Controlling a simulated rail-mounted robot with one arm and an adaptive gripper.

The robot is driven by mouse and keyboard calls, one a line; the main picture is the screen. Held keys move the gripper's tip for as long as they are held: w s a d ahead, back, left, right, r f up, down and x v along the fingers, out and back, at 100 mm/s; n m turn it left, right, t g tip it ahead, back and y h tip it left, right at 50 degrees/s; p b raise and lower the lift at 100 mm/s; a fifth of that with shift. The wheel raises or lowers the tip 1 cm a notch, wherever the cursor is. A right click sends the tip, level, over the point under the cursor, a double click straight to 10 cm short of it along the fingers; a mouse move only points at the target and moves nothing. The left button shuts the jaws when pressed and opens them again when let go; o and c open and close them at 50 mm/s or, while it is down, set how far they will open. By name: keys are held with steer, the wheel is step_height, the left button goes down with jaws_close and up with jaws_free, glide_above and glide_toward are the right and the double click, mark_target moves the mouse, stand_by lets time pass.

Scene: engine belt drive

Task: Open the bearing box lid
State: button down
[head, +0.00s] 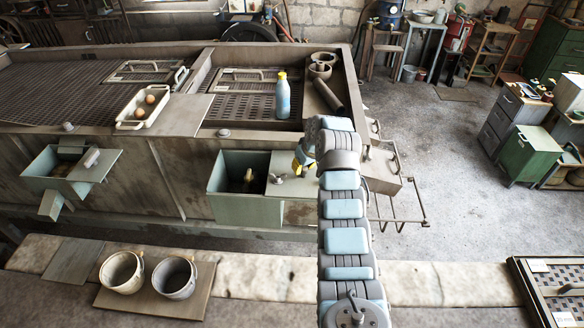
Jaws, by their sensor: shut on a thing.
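The bearing box (245,211) is a pale green metal box on the front side of the engine, in the middle of the head view. Its left part is open at the top, and a small brass-coloured part (248,178) shows inside. A grey lid plate (296,188) lies flat at the right of this opening, with a small round knob near its left edge. My gripper (302,166), with yellow showing at its fingers, is low over the lid's back right part. It is shut on the lid, but my arm hides most of the grip.
A similar green box (60,168) sits farther left. Two pots (122,272) stand on a board in front. A metal rail frame (405,210) juts out at right.

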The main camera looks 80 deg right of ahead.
steer(key=shift+s+f, duration=0.1)
steer(key=shift+s, duration=0.2)
steer(key=c, duration=0.8)
jaws_free()
steer(key=v, duration=1.2)
steer(key=shift+w, duration=0.1)
